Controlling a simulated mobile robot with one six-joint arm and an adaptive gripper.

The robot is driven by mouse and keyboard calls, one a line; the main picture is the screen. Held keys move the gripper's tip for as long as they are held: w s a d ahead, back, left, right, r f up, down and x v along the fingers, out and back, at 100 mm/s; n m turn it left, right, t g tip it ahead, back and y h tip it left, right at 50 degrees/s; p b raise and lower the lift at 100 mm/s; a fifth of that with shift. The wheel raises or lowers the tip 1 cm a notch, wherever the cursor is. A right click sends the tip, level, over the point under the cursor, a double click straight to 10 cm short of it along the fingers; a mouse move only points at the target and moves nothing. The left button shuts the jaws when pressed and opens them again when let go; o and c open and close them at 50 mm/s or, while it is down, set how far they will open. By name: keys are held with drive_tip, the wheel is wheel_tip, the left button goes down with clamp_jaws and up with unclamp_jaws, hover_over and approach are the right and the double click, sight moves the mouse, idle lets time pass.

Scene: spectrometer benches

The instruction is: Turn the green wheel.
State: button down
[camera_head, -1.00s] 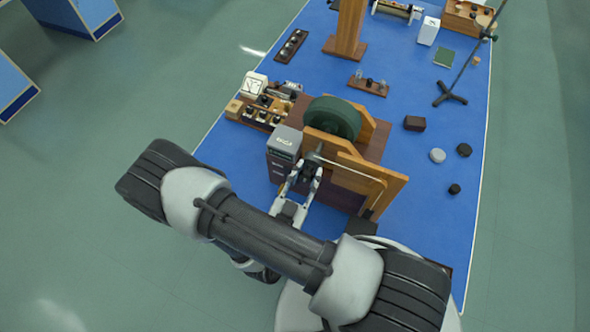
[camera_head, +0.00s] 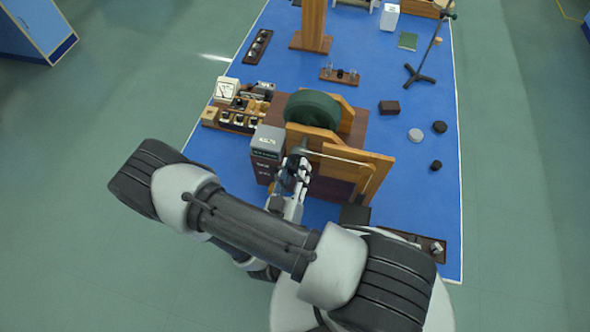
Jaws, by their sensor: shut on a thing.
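The green wheel (camera_head: 313,108) stands upright in a wooden stand (camera_head: 345,170) on the blue bench. My gripper (camera_head: 298,162) is at the front of the stand, below the wheel in the picture, beside a grey box. It is shut on a small dark part, seemingly the wheel's crank (camera_head: 299,148), close to the wooden upright. The fingertips and the held part overlap, so the exact grip is hard to see. My gripper is apart from the wheel's green rim.
The grey box (camera_head: 267,148) stands close to the left of my gripper. A meter (camera_head: 226,90) and a block of terminals (camera_head: 238,117) lie farther left. A tripod stand (camera_head: 420,76) and several small pucks are on the right. The bench (camera_head: 400,185) has bare room there.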

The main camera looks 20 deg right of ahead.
idle(0.3)
drive_tip(key=c, duration=1.1)
unclamp_jaws()
